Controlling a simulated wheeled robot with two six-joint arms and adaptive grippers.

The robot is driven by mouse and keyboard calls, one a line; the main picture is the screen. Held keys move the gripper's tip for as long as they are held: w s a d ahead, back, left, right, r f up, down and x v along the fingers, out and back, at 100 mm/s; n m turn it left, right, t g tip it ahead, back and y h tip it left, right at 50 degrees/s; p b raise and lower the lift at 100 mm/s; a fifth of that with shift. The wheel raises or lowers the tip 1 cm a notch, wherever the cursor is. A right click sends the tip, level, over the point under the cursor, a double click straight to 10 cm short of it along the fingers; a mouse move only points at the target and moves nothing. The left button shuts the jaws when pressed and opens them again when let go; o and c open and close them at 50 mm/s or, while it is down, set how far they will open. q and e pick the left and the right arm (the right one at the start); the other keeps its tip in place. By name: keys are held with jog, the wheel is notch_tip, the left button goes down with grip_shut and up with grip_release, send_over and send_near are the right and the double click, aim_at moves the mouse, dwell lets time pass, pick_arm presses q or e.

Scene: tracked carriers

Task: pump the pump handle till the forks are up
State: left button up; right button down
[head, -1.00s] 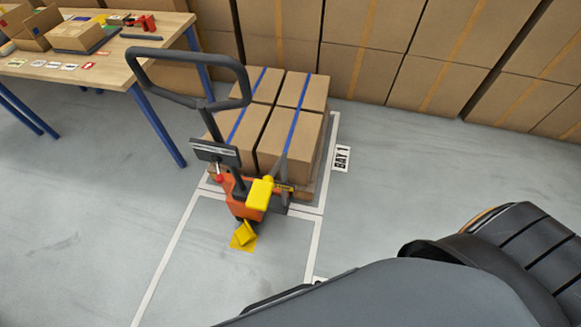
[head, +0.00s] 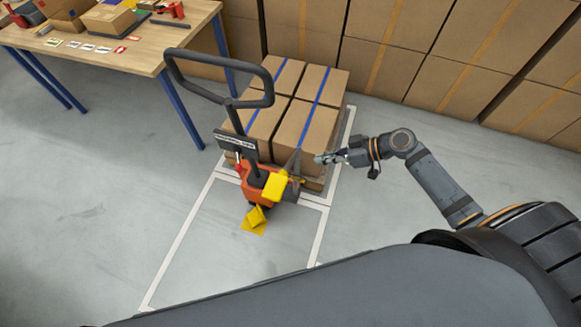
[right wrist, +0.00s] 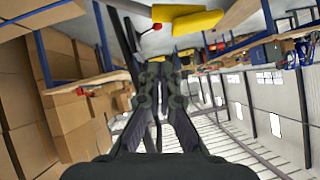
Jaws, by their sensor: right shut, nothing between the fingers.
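The hand pallet truck has an orange body (head: 255,187) with yellow parts, and its black loop pump handle (head: 222,78) stands up, tilted to the left. Its forks are hidden by the load of brown cartons (head: 295,105), so I cannot tell their height. My right gripper (head: 320,158) is shut and empty, beside the cartons' right side and right of the truck body, apart from the pump handle. In the right wrist view the closed fingers (right wrist: 160,72) point toward yellow parts (right wrist: 190,20) and a red knob (right wrist: 157,27). My left gripper is out of view.
A wooden table (head: 130,55) with blue legs and small goods stands at the upper left. Stacked cartons (head: 400,70) line the back. A yellow piece (head: 255,218) is at the truck's foot. The grey floor left and in front is clear.

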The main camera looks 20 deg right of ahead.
jog(key=shift+a+r, duration=0.2)
jog(key=shift+r, duration=0.15)
jog(key=shift+a, duration=0.1)
jog(key=p, duration=0.2)
send_over(288, 169)
jog(key=s+d, duration=0.1)
jog(key=s, duration=0.3)
notch_tip(288, 169, down, 5)
jog(key=f, duration=0.2)
jog(key=a+f, duration=0.1)
jog(key=f, duration=0.1)
jog(key=shift+a+f+p, duration=0.1)
jog(key=shift+p, duration=0.25)
